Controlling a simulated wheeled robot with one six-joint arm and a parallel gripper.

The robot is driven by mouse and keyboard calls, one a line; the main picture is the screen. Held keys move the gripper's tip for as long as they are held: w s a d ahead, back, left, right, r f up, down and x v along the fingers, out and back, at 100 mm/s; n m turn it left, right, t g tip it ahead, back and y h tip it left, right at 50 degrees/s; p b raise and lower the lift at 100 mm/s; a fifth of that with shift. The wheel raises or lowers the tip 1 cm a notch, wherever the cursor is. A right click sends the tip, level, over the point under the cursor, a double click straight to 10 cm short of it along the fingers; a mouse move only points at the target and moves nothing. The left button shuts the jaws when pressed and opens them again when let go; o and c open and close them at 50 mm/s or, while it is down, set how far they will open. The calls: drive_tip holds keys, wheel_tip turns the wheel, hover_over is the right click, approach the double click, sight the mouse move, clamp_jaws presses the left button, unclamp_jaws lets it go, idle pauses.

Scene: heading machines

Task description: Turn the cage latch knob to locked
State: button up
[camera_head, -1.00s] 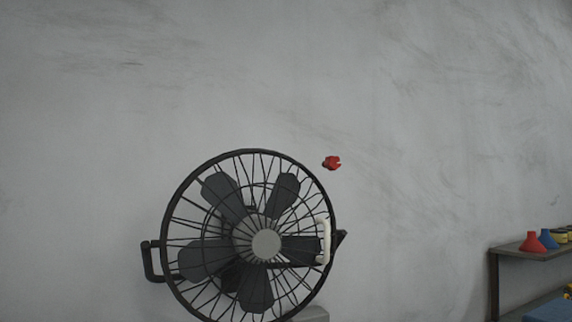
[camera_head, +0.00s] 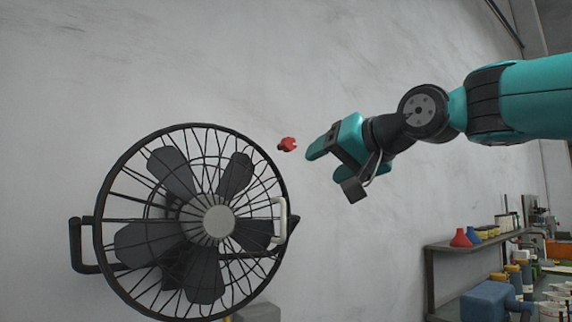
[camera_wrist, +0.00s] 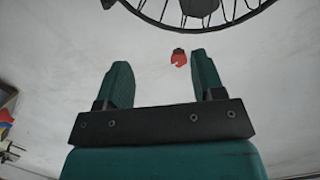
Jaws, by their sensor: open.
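The red knob (camera_head: 287,144) sits against the grey wall, just off the upper right of the round black fan cage (camera_head: 100,237). In the wrist view the red knob (camera_wrist: 179,58) shows beyond my fingers, nearer the right fingertip, with the cage (camera_wrist: 232,20) above it. My gripper (camera_head: 322,163) is teal and lies to the right of the knob in the head view, apart from it. In the wrist view my gripper (camera_wrist: 158,60) has its two fingers wide apart with nothing between them. The knob's locked or unlocked marking cannot be made out.
A white handle (camera_head: 281,220) stands at the cage's right side, and a black bracket (camera_head: 75,245) at its left. A shelf (camera_head: 440,247) with a red funnel (camera_head: 461,238) and a blue funnel (camera_head: 472,235) is at the right. The wall around the knob is clear.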

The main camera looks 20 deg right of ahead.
sight(292, 142)
wheel_tip(292, 142, up, 7)
drive_tip(key=d+m+t, duration=0.1)
drive_tip(key=d+t, duration=0.1)
drive_tip(key=t, duration=0.1)
drive_tip(key=p+x, duration=0.2)
drive_tip(key=x, duration=0.3)
drive_tip(key=p+x, duration=0.2)
drive_tip(key=x, duration=0.3)
drive_tip(key=p+x, duration=0.2)
drive_tip(key=x, duration=0.4)
drive_tip(key=shift+d+f, duration=0.2)
drive_tip(key=shift+f, duration=0.15)
drive_tip(key=shift+w+a+f, duration=0.1)
drive_tip(key=shift+w+a, duration=0.05)
drive_tip(key=shift+w, duration=0.35)
drive_tip(key=c, duration=0.9)
